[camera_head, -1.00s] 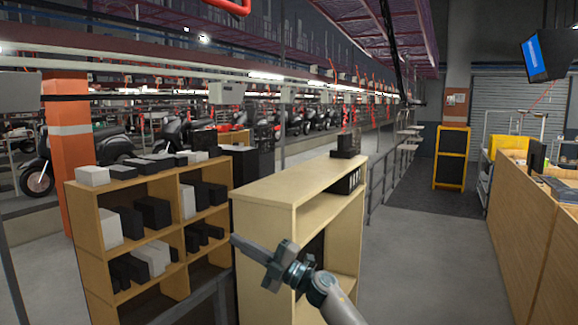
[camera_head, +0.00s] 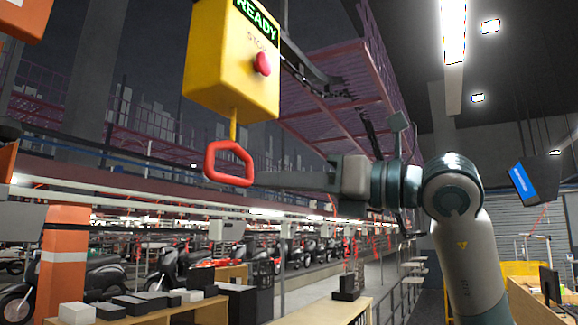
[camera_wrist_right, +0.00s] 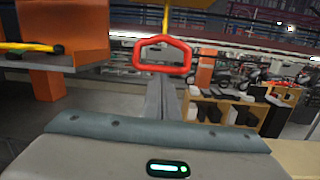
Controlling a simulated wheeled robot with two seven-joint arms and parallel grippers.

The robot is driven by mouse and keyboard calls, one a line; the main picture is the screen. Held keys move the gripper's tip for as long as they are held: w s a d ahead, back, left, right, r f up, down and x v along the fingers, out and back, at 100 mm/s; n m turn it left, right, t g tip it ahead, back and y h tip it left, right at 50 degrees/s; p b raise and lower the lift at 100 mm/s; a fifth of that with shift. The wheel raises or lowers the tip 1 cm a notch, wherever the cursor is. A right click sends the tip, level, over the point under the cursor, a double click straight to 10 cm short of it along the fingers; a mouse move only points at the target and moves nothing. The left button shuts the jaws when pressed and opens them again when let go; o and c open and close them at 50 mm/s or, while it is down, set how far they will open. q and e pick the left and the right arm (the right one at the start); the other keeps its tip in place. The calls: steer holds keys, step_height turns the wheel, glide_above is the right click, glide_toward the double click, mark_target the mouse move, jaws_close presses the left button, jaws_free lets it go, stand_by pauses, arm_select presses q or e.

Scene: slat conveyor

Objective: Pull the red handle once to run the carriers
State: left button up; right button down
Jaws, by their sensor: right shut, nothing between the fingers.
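The red handle (camera_head: 229,180) is a closed loop hanging on a yellow rod under a yellow box (camera_head: 215,65). The box bears a green READY sign (camera_head: 257,17) and a red button (camera_head: 263,64). My right gripper (camera_head: 262,180) comes in from the right with its fingers shut and empty, tips close beside the loop's right side. In the right wrist view the loop (camera_wrist_right: 162,70) shows just past the tips of the fingers (camera_wrist_right: 168,82). I cannot tell whether they touch. My left gripper is not in view.
An orange part (camera_head: 20,15) hangs at the upper left. Wooden shelves with black and white boxes (camera_head: 76,313) stand below. A conveyor line with motorcycles runs behind. A monitor (camera_head: 535,180) hangs at the right.

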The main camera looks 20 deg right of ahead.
steer(key=shift+s+d+r+t+h, duration=0.15)
steer(key=shift+s+d+r+t, duration=0.1)
steer(key=shift+s+r, duration=0.2)
steer(key=shift+s+d+r+t+h, duration=0.15)
steer(key=shift+s+d+r+t, duration=0.1)
steer(key=shift+s+r, duration=0.15)
steer(key=shift+w, duration=0.1)
steer(key=p+x, duration=0.3)
steer(key=x, duration=0.7)
steer(key=shift+f, duration=0.1)
